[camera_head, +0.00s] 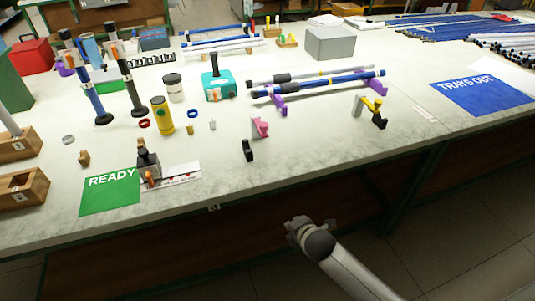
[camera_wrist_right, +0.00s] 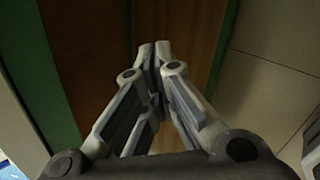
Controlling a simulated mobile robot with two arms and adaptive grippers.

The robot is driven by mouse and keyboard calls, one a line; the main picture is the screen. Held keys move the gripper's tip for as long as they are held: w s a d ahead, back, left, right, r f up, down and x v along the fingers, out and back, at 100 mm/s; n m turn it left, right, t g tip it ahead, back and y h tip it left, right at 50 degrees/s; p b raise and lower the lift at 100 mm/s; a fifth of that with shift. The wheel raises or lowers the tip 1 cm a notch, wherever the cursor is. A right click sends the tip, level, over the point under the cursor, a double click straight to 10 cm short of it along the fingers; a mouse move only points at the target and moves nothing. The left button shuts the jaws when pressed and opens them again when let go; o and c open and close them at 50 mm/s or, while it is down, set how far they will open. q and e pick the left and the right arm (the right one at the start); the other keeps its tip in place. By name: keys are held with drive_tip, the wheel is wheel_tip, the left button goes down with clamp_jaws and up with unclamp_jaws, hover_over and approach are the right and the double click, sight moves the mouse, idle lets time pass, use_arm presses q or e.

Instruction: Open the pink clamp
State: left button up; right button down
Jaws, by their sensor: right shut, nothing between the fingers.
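The pink clamp (camera_head: 261,127) is a small piece standing on the table near its middle in the head view. It is too small there to tell whether it is open or shut. My right gripper (camera_head: 293,228) is beyond the table's front edge, below and to the right of the clamp in the picture, and apart from it. In the right wrist view its fingers (camera_wrist_right: 154,50) meet at the tips with nothing between them. The clamp does not show in the wrist view. My left gripper is not in view.
A black clamp (camera_head: 248,150) stands just in front of the pink one. A yellow-and-black clamp piece (camera_head: 379,118) is to the right. Rods on purple holders (camera_head: 280,104) lie behind. A green READY mat (camera_head: 109,192) is front left, a blue TRAYS OUT mat (camera_head: 481,96) right.

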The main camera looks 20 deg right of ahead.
drive_tip(key=w+a+r+n+t+b, duration=0.1)
drive_tip(key=w+r+n+t, duration=0.1)
drive_tip(key=r+n, duration=0.5)
drive_tip(key=w+a+r+n+t, duration=0.2)
drive_tip(key=r+n, duration=0.6)
drive_tip(key=r, duration=0.7)
drive_tip(key=w+t, duration=0.1)
drive_tip(key=w, duration=0.1)
drive_tip(key=shift+w+a+y+b, duration=0.2)
drive_tip(key=shift+w+y+b, duration=0.15)
drive_tip(key=shift+y, duration=0.05)
drive_tip(key=x, duration=1)
drive_tip(key=shift+r+b, duration=0.1)
drive_tip(key=shift+b, duration=0.25)
